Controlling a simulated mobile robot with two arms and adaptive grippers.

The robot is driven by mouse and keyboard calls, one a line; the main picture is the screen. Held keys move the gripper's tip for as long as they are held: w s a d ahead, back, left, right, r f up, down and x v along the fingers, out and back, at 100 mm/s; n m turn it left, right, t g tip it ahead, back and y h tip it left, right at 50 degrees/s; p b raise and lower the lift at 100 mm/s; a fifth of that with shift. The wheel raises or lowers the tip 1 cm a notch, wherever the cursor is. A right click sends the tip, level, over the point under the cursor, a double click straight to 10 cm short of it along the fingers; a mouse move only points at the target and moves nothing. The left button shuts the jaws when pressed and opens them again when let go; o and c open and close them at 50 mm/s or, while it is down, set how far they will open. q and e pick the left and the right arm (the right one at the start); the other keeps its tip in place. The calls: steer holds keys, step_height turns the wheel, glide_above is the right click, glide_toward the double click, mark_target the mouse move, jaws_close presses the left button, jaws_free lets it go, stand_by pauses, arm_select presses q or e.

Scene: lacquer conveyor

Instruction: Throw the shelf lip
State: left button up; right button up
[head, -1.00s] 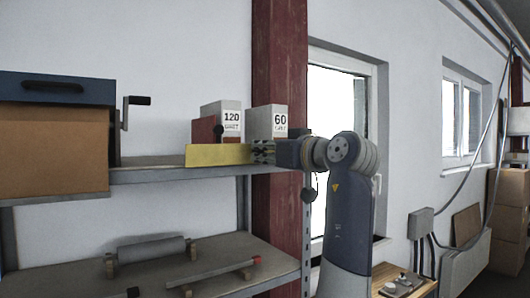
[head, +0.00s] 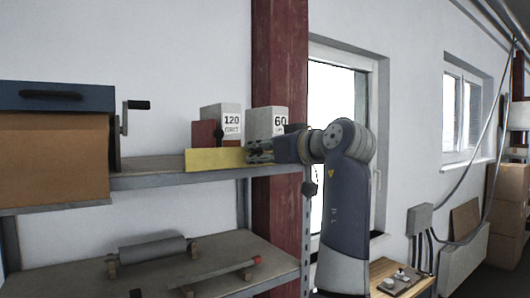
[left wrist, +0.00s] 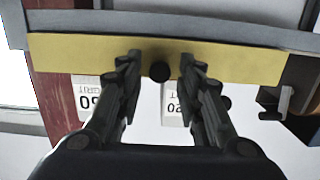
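The shelf lip is a flat yellow bar (head: 214,160) standing along the front edge of the upper shelf (head: 150,176). It also spans the top of the left wrist view (left wrist: 90,52). A round black knob (left wrist: 159,72) shows on or just before the lip there. My left gripper (head: 257,151) is at the lip's right end, in front of the 60 box. In the left wrist view its fingers (left wrist: 160,62) stand apart, one on each side of the knob, with a visible gap on both sides. My right gripper is not in view.
A 120 grit box (head: 222,119), a 60 grit box (head: 268,119) and a red block (head: 203,133) stand behind the lip. A cardboard box (head: 50,155) and a crank (head: 135,105) are to the left. A red post (head: 279,60) rises behind. A roller (head: 152,251) lies below.

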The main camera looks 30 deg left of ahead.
arm_select(q)
steer(key=shift+a+f, duration=0.1)
steer(key=shift+a, duration=0.05)
steer(key=shift+d, duration=0.2)
steer(key=v, duration=1.1)
steer(key=shift+s+d, duration=0.15)
steer(key=shift+d, duration=0.1)
